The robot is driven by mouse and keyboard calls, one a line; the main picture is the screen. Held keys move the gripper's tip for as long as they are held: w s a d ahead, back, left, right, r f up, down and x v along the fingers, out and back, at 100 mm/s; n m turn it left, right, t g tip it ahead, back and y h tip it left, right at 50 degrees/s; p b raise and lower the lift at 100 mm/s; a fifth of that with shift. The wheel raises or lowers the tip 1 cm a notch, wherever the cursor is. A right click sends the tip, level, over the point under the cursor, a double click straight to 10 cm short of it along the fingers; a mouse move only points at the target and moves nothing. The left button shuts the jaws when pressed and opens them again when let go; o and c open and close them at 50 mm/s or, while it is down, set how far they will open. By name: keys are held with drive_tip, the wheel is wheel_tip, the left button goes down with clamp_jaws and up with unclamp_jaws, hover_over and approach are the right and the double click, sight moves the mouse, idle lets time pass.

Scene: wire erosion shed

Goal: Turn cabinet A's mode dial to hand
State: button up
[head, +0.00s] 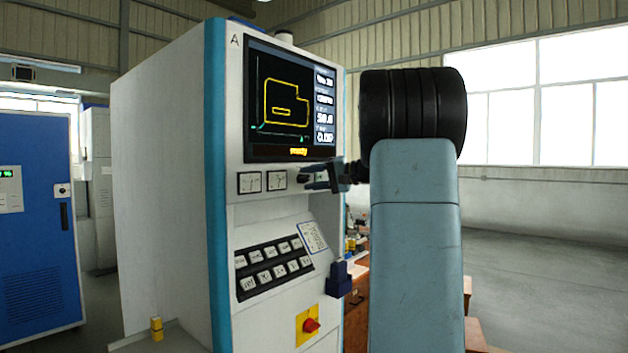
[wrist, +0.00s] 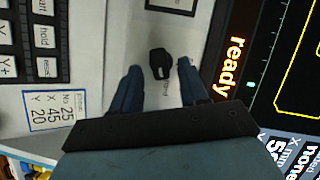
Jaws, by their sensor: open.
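Cabinet A (head: 160,180) is the tall white machine with blue edging and an "A" at its top corner. In the wrist view, the black mode dial (wrist: 160,64) shows on its pale front panel, with small label text beside it that I cannot read surely. My gripper (wrist: 159,66) is open, one blue-grey finger on each side of the dial, with visible gaps. I cannot tell its distance from the panel.
The lit screen (head: 292,103) reads "ready" and sits above the dial. Framed square plates (head: 277,179) lie left of it.

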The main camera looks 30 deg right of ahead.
drive_tip(key=v, duration=1.3)
drive_tip(key=shift+s+d, duration=0.2)
drive_tip(key=shift+d, duration=0.1)
drive_tip(key=s+a+f+n+g+h, duration=0.1)
drive_tip(key=s+a+f+g+h, duration=0.25)
drive_tip(key=a, duration=0.85)
drive_tip(key=s+a+f+g, duration=0.3)
drive_tip(key=s+a+f, duration=0.25)
drive_tip(key=a, duration=0.65)
drive_tip(key=s+a+f+n+h, duration=0.2)
drive_tip(key=s+a+f+h, duration=0.1)
drive_tip(key=s+f, duration=0.3)
drive_tip(key=s+a+f+n+h, duration=0.3)
drive_tip(key=s+f, duration=0.4)
drive_tip(key=s, duration=0.3)
drive_tip(key=shift+a+h, duration=0.5)
drive_tip(key=shift+h, duration=0.15)
drive_tip(key=shift+f+g, duration=0.15)
drive_tip(key=shift+g, duration=0.1)
drive_tip(key=shift+c, duration=0.2)
